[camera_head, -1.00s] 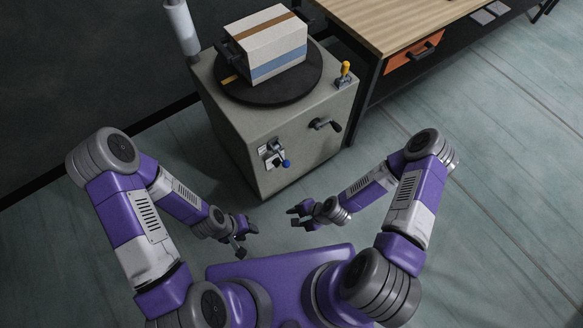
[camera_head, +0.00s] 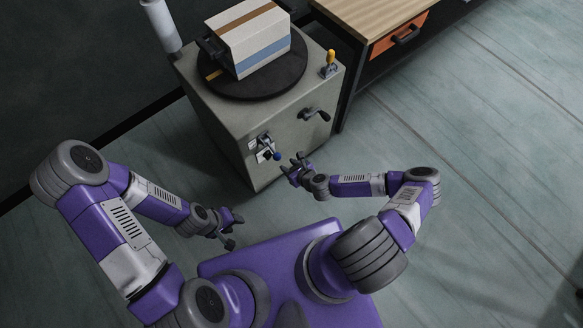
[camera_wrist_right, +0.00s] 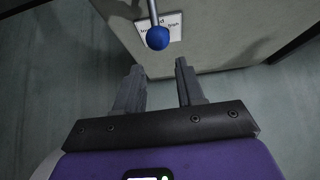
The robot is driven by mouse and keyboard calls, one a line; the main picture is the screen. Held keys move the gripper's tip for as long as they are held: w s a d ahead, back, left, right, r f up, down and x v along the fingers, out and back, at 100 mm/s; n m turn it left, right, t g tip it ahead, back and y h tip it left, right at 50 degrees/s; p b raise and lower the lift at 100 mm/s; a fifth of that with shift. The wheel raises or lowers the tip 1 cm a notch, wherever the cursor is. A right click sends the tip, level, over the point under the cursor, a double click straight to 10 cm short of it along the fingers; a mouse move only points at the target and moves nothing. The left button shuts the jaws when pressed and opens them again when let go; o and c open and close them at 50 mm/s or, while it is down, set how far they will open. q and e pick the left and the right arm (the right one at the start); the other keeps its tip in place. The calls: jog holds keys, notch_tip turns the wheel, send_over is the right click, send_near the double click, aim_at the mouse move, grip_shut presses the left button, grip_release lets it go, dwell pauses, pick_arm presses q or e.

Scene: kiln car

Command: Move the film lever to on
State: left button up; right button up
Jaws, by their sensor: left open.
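A lever with a blue ball knob (camera_head: 276,155) sticks out from the front of the grey machine (camera_head: 221,134). Its small white label plate (camera_head: 263,150) sits behind it; the label is too small to read surely. In the right wrist view the blue knob (camera_wrist_right: 157,38) is ahead of the fingertips, between their lines. My right gripper (camera_head: 293,170) is open and empty, just right of and below the knob, apart from it. A yellow-handled lever (camera_head: 330,58) stands upright on the machine's top corner. My left gripper (camera_head: 232,230) is open, low in front of the machine.
A black crank handle (camera_head: 318,115) juts from the machine's front, right of the blue knob. A striped box (camera_head: 254,40) sits on the black turntable (camera_head: 252,84). A white roll (camera_head: 160,24) stands at the left. A wooden bench (camera_head: 365,17) is at the right.

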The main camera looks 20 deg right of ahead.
aim_at(277, 155)
jog(key=b+x, duration=0.3)
jog(key=x, duration=0.3)
jog(key=shift+b, duration=0.3)
jog(key=shift+w+a+f, duration=0.15)
jog(key=shift+w+f, duration=0.1)
jog(key=shift+w, duration=0.05)
jog(key=c, duration=0.6)
jog(key=shift+o, duration=0.2)
jog(key=r+p, duration=0.1)
jog(key=r, duration=0.1)
jog(key=s+r+p, duration=0.1)
jog(key=r+p, duration=0.1)
jog(key=shift+d+r+p, duration=0.15)
jog(key=shift+d+p, duration=0.05)
jog(key=shift+p, duration=0.1)
jog(key=r+p, duration=0.3)
jog(key=r, duration=0.1)
jog(key=shift+w+a, duration=0.15)
jog(key=shift+w, duration=0.1)
jog(key=o, duration=0.9)
jog(key=shift+c, duration=0.2)
